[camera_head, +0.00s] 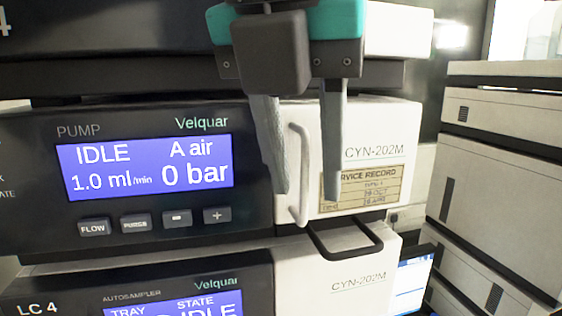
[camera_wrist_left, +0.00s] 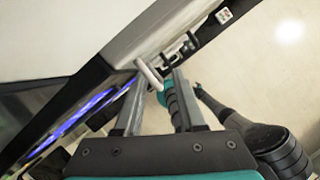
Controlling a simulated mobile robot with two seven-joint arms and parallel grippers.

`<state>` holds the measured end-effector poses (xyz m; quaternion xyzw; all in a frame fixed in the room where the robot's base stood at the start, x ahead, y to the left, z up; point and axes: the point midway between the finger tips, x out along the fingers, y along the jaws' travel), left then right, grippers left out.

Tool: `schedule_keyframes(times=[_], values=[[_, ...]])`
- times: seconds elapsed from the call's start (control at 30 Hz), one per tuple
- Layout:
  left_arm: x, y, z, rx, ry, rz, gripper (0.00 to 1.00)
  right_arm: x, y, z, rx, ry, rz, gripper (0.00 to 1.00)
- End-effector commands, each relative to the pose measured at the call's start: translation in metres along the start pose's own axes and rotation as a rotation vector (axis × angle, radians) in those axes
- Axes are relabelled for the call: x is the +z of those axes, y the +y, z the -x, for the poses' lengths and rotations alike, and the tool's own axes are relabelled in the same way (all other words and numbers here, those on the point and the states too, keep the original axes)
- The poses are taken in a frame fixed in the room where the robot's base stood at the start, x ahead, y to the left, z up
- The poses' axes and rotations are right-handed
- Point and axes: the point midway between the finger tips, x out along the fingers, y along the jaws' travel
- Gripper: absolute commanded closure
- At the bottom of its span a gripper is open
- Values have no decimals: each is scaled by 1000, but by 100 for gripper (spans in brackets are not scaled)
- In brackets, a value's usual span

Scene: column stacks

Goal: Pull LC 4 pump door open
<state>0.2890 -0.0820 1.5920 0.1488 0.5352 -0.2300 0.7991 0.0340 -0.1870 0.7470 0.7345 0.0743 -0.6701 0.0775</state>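The pump module has a black front panel (camera_head: 60,215) with a blue screen reading IDLE, 0 bar. Its pale door (camera_head: 385,140), marked CYN-202M, sits beside that panel and looks shut. A white upright bar handle (camera_head: 302,190) is on the door's left side. My left gripper (camera_head: 306,194) comes down from above, with its two grey fingers apart on either side of the handle. In the left wrist view the white handle (camera_wrist_left: 149,75) shows between the fingertips of the left gripper (camera_wrist_left: 158,76). Contact with the handle cannot be told.
Below is the autosampler, marked LC 4, with its pale door (camera_head: 310,285) and black handle (camera_head: 347,250). A service record label (camera_head: 362,189) is right of the pump handle. Another stack (camera_head: 500,120) and a small lit screen (camera_head: 411,282) stand at the right.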

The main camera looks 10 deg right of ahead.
Motion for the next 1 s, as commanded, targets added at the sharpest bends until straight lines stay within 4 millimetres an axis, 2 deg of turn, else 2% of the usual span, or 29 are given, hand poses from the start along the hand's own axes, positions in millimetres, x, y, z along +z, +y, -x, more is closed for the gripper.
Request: schedule_keyframes(times=[0.03, 0.33, 1.0], values=[[0, 0, 0, 0, 0, 0, 66, 1, 1, 0, 1, -1, 1, 0], [0, 0, 0, 0, 0, 0, 99, 1, 2, 0, 2, -3, 1, 0], [0, 0, 1, 0, 0, 0, 100, 1, 2, 0, 2, -2, 0, 0]])
